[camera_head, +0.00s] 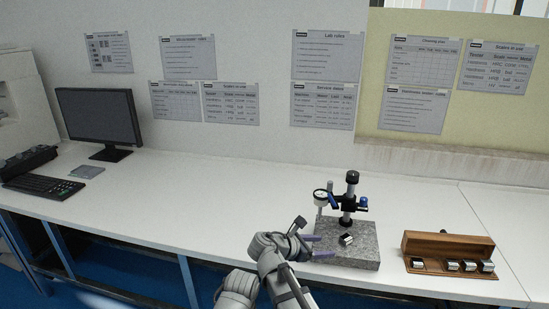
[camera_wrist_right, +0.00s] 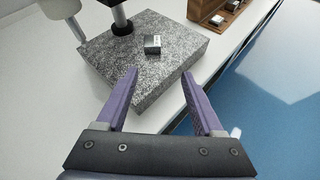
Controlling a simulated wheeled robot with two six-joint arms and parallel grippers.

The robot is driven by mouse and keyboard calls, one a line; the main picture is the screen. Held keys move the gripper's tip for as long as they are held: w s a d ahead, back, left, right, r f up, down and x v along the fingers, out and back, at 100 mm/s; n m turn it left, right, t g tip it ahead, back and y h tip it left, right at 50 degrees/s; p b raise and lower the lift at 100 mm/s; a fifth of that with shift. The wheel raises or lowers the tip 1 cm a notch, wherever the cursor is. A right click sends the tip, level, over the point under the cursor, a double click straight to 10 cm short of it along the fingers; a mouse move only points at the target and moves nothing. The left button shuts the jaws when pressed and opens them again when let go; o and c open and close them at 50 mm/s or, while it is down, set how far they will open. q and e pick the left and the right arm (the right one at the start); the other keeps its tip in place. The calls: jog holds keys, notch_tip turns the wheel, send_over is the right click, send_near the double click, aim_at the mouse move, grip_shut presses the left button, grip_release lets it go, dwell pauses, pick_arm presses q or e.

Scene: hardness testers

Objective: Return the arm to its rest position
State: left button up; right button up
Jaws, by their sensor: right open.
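My right gripper (camera_head: 317,246) has purple fingers and is open and empty at the left front edge of the granite base. In the right wrist view the open fingers (camera_wrist_right: 160,85) point at the granite base (camera_wrist_right: 180,50), with nothing between them. A small metal block (camera_head: 346,239) sits on the granite base (camera_head: 365,258), apart from my fingers; it also shows in the right wrist view (camera_wrist_right: 152,44). A dial gauge stand (camera_head: 349,200) rises from the base behind the block. My left gripper is not in view.
A wooden box (camera_head: 447,247) with several metal blocks stands right of the granite base. A monitor (camera_head: 98,116) and keyboard (camera_head: 47,187) are at the left of the white bench (camera_head: 190,200). The bench middle is clear. Blue floor lies below the front edge.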

jog(key=s+d+f+m+g+y, duration=0.3)
jog(key=s+f+m+g+y, duration=0.15)
jog(key=s+f+m, duration=0.55)
jog(key=s+a+f+m+y, duration=0.2)
jog(key=s+a+m+y, duration=0.4)
jog(key=m, duration=0.6)
jog(key=s+a+r+n+g+p, duration=0.1)
jog(key=s+a+r+n+p, duration=0.2)
jog(key=a+r+p, duration=0.6)
notch_tip(320, 180, up, 3)
jog(key=s+p, duration=0.2)
jog(key=shift+a+f+n+p, duration=0.2)
jog(key=shift+a+n+p, duration=0.05)
jog(key=shift+n+p, duration=0.05)
jog(key=shift+g+h, duration=0.25)
